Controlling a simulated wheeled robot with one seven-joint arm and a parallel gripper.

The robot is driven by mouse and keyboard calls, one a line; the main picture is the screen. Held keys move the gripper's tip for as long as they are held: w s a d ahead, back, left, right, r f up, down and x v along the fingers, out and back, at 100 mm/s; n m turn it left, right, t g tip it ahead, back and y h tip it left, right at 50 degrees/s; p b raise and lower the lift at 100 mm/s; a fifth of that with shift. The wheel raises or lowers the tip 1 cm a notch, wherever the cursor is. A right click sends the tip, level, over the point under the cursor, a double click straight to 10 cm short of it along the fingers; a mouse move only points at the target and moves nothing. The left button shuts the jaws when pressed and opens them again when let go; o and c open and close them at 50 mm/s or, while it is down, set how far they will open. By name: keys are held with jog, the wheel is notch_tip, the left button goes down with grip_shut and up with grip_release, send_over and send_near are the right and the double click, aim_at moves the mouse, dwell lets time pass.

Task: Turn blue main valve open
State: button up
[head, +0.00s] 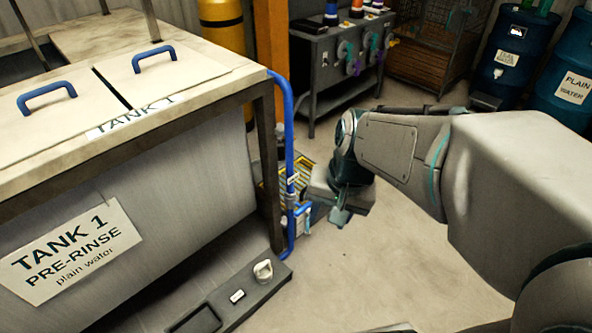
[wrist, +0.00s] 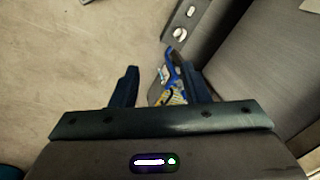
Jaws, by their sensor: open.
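The blue main valve (head: 301,211) is low on a blue pipe (head: 288,135) at the near corner of tank 1, in the head view. My gripper (head: 328,211) is just right of it, pointing down, with part of the far finger hard to make out. In the wrist view my gripper (wrist: 152,64) is open, its two dark fingers apart. Blue valve parts (wrist: 172,76) show between the fingers, closer to the right finger. I cannot tell whether the finger touches them. The handle's exact angle is too small to read.
Tank 1 (head: 130,180) with its blue-handled lids fills the left. A grey bench (head: 335,60) with coloured valves and blue drums (head: 510,55) stand behind. The floor at right is clear.

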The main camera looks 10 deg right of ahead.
jog(key=w+a+f+m+g+y+b, duration=0.1)
jog(key=w+a+f+m+y+b, duration=0.15)
jog(key=w+f+m+b, duration=0.4)
jog(key=w+a+f+m+y+b, duration=0.1)
jog(key=w+f+m+y, duration=0.25)
jog(key=f, duration=0.55)
jog(key=m+t+y+b, duration=0.3)
jog(key=m+t+b, duration=1.3)
jog(key=m, duration=1.7)
send_near(305, 210)
jog(key=shift+g, duration=0.9)
jog(key=b+x, duration=0.2)
jog(key=x, duration=0.1)
jog(key=b+x, duration=0.2)
jog(key=x, duration=0.2)
jog(key=r+b+x, duration=0.1)
jog(key=b+x, duration=0.1)
jog(key=x, duration=0.2)
jog(key=shift+w+d, duration=0.1)
jog(key=shift+w, duration=0.25)
jog(key=shift+w+a+r, duration=0.1)
jog(key=shift+w+a, duration=0.3)
jog(key=shift+w, duration=0.15)
grip_shut()
